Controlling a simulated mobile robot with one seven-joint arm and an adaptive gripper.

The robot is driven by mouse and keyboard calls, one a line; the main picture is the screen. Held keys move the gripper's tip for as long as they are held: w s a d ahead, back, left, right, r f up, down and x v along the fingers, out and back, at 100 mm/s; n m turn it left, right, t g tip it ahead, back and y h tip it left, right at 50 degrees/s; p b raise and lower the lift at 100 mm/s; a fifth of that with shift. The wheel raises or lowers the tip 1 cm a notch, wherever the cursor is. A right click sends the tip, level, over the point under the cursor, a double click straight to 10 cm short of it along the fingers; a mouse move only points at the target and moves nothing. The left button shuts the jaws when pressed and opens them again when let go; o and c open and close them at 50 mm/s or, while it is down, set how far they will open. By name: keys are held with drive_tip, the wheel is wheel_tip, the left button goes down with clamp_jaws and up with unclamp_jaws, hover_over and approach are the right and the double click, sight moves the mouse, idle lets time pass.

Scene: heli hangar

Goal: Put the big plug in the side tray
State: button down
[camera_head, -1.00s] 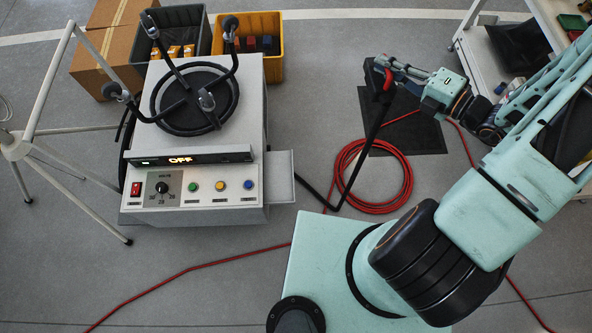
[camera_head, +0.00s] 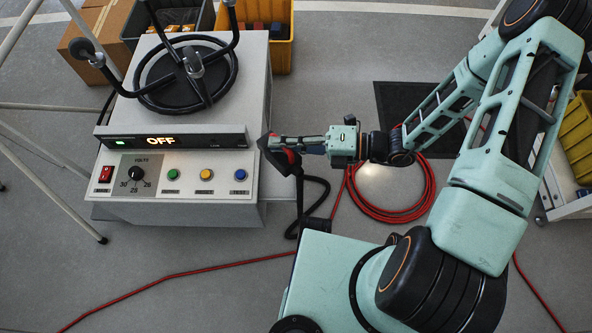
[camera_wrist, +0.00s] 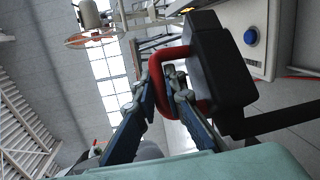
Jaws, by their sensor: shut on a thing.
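The big plug (camera_head: 267,146) is a black block with a red handle and a thick black cable. My gripper (camera_head: 288,149) is shut on the red handle and holds the plug up at the right side of the grey power unit (camera_head: 180,213). In the wrist view the plug (camera_wrist: 222,65) shows large, with my fingers (camera_wrist: 170,88) at its red handle loop. The side tray showed earlier at the unit's right side.
The unit's display reads OFF, above a knob and coloured buttons. A yellow bin (camera_head: 283,50) and cardboard boxes (camera_head: 88,50) stand behind. A white tripod stand (camera_head: 55,185) is at left.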

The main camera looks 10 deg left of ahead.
sight(278, 165)
drive_tip(key=shift+n+g, duration=0.7)
drive_tip(key=shift+g, duration=0.1)
drive_tip(key=s+a+f+b, duration=0.1)
drive_tip(key=s+f+b, duration=0.1)
drive_tip(key=f, duration=0.1)
drive_tip(key=s+a+f, duration=0.1)
drive_tip(key=s, duration=0.1)
drive_tip(key=shift+a+f+b, duration=0.3)
drive_tip(key=shift+a+b, duration=0.05)
drive_tip(key=shift+b, duration=0.05)
drive_tip(key=w+d+f+b, duration=0.5)
drive_tip(key=w+f+b, duration=0.1)
drive_tip(key=w+f, duration=0.6)
drive_tip(key=shift+w+f, duration=0.4)
drive_tip(key=shift+f+b, duration=0.1)
drive_tip(key=shift+b, duration=0.2)
drive_tip(key=shift+f, duration=0.15)
drive_tip(key=c, duration=2)
unclamp_jaws()
